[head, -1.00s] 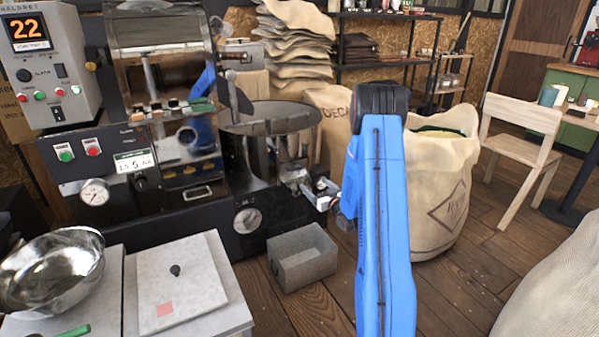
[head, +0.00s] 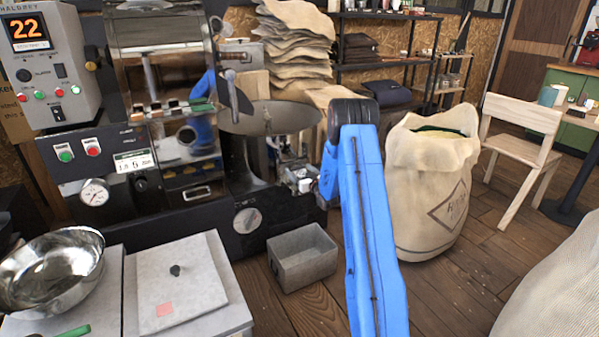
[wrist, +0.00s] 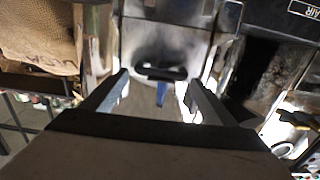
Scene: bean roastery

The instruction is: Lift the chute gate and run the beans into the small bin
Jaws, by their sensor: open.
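The small bin (head: 303,262) is a grey open box on the wooden floor, below and in front of the chute; it looks empty. The chute (head: 300,178) is a metal outlet at the front of the round cooling tray. In the wrist view, a bright metal plate, apparently the chute gate (wrist: 150,50), carries a dark bar handle (wrist: 161,73). My gripper (wrist: 155,93) is open, with its two fingers to either side of the handle's line; I cannot tell whether the handle is between the tips.
The roaster (head: 125,165) and cooling tray (head: 270,118) stand left of my arm. A full bean sack (head: 432,205) stands close on the right, with a wooden chair (head: 520,135) beyond. A steel bowl (head: 50,270) is at front left. Floor around the bin is clear.

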